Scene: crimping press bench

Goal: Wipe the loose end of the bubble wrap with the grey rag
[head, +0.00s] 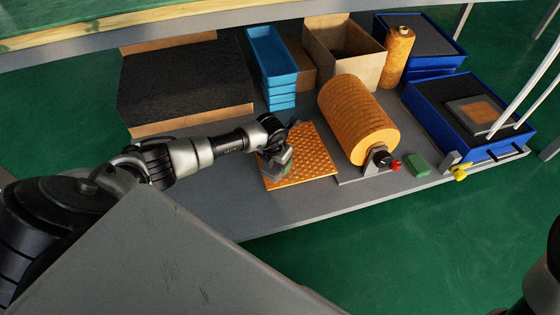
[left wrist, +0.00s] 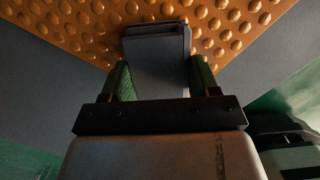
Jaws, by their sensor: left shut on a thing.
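The bubble wrap is an orange roll (head: 350,112) lying on a holder on the bench. Its loose end (head: 313,158) lies flat to the left of the roll, an orange sheet with round bumps. The loose end fills the top of the left wrist view (left wrist: 225,22). My left gripper (head: 279,146) is over the left part of the loose end, shut on the grey rag (left wrist: 157,62). The rag looks like a folded grey block between the fingers, at or just above the bumps; I cannot tell whether it touches. My right gripper is out of view.
The bench front (head: 260,215) is clear.

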